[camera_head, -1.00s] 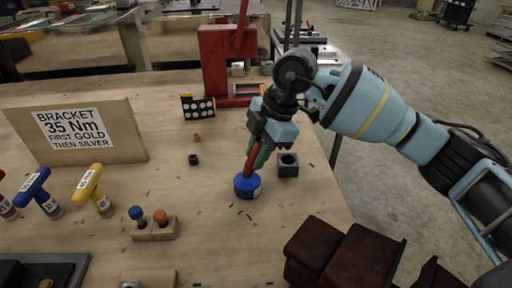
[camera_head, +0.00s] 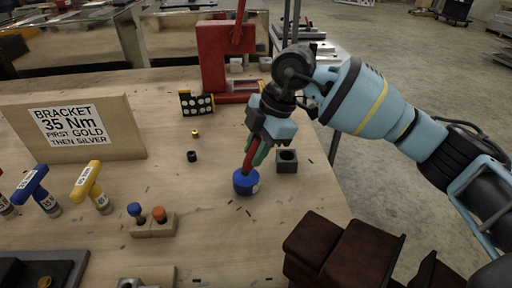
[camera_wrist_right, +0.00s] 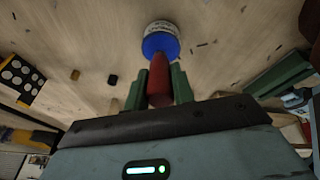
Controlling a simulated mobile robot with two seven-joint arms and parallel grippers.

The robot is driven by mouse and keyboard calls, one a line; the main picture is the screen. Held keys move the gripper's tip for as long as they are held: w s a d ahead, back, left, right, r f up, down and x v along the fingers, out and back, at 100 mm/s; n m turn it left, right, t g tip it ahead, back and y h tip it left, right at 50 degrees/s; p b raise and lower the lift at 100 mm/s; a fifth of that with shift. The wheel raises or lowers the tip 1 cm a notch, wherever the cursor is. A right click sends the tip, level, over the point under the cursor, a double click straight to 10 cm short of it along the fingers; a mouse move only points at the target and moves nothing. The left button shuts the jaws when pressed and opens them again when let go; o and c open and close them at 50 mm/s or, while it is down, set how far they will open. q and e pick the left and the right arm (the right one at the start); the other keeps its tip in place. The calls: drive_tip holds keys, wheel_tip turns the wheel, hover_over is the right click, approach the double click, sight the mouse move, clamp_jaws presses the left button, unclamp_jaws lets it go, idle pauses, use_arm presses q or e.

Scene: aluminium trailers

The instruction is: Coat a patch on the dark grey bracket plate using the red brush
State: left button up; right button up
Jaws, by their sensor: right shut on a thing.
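My right gripper (camera_head: 262,150) is shut on the red brush (camera_head: 249,151), which slants down between its fingers. In the right wrist view the red brush (camera_wrist_right: 159,80) stands out ahead of the fingers. Its lower end meets a blue pot (camera_head: 245,183) with a white label, standing on the bench. The blue pot also shows in the wrist view (camera_wrist_right: 161,43). The bristles are hidden, and I cannot tell how deep the brush sits. A dark grey plate (camera_head: 66,267), perhaps the bracket plate, is cut off at the bottom left. My left gripper is not in view.
A dark block with a hole (camera_head: 287,161) stands right of the pot. A wooden holder (camera_head: 153,226) with blue and orange knobs, T-handled tools and a bracket sign (camera_head: 80,130) are left. A red press (camera_head: 222,60) stands behind; brown boxes (camera_head: 340,255) are front right.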

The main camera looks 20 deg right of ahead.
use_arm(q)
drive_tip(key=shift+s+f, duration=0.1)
use_arm(e)
drive_tip(key=shift+f, duration=0.5)
idle(0.7)
